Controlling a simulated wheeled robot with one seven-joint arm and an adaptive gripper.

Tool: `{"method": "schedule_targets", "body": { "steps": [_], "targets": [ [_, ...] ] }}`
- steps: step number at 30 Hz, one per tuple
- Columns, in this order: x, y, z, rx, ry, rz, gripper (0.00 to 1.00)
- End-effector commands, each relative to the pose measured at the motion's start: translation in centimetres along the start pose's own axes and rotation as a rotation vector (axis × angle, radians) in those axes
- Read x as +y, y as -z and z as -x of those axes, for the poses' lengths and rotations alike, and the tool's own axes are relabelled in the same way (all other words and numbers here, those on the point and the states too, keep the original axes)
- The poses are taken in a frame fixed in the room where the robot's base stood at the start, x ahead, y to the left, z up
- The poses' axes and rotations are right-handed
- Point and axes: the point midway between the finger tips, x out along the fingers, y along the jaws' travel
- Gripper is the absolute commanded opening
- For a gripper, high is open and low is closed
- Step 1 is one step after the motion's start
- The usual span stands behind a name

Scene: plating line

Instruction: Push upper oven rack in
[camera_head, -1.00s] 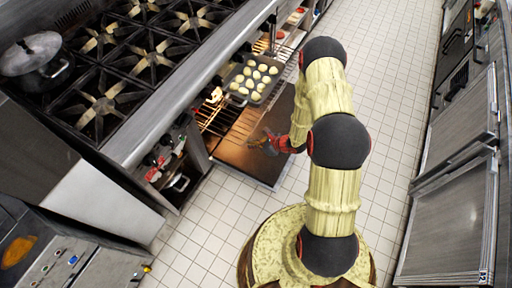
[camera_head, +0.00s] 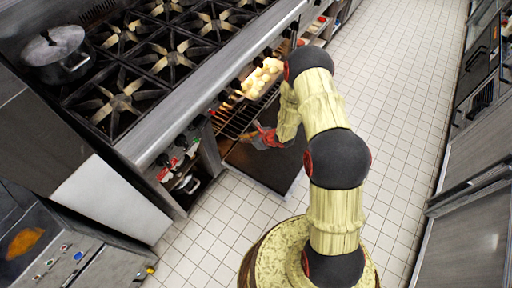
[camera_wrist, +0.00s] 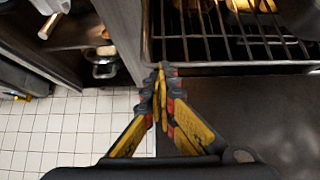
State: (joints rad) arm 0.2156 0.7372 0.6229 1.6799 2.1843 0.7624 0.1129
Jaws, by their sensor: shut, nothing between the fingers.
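The wire oven rack (camera_head: 234,120) shows in the head view, reaching out from under the stove's front edge, above the lowered oven door (camera_head: 262,168). Its bars and front rail (camera_wrist: 240,66) cross the top of the wrist view. My gripper (camera_head: 262,138) is shut and empty at the rack's front. In the wrist view its fingertips (camera_wrist: 162,72) are at the left end of the front rail, seemingly touching it; exact contact is unclear. Pale round rolls (camera_head: 263,77) sit close together at the rack's far side, partly hidden by my arm and the stove edge.
Burners (camera_head: 170,55) and a lidded pot (camera_head: 58,52) are on the stovetop above. An open compartment with a small pan (camera_wrist: 104,66) is left of the oven. Tiled floor (camera_head: 400,110) is clear to the right, before steel cabinets (camera_head: 468,235).

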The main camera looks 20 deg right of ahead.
Motion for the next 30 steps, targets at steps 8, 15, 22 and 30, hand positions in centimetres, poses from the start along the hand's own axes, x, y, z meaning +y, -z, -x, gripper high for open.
{"method": "schedule_targets", "body": {
  "steps": [8,15,22,30],
  "targets": [
    [0.2,-4.7,-5.6,0.000,-0.002,0.005,0.00],
    [0.1,-7.5,-8.5,0.002,-0.002,0.003,0.00],
    [0.0,-8.8,-9.8,0.002,0.000,-0.001,0.00],
    [0.0,-9.2,-10.1,0.002,0.000,0.000,0.00]
  ]
}}
